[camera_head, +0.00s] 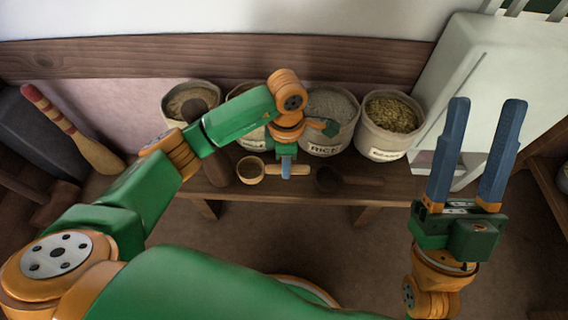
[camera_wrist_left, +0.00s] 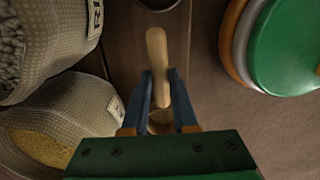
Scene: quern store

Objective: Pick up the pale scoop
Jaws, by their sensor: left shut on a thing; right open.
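The pale scoop (camera_head: 250,171) is at the front of the low wooden bench, its bowl to the left and its handle to the right. My left gripper (camera_head: 287,172) comes down over it and is shut on the handle. In the left wrist view the pale handle (camera_wrist_left: 157,50) passes between the two blue fingers (camera_wrist_left: 162,95), with part of the bowl (camera_wrist_left: 160,121) showing behind the gripper body. I cannot tell whether the scoop touches the bench. My right gripper (camera_head: 474,150) is open and empty at the right, its fingers pointing up in the picture.
A dark scoop (camera_head: 328,179) lies right of the pale one. Behind stand open sacks: the rice sack (camera_head: 330,122), the yellow-green bean sack (camera_head: 391,126) and a sack at the left (camera_head: 190,100). A white unit (camera_head: 512,80) stands at the right. The floor (camera_head: 330,245) in front is clear.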

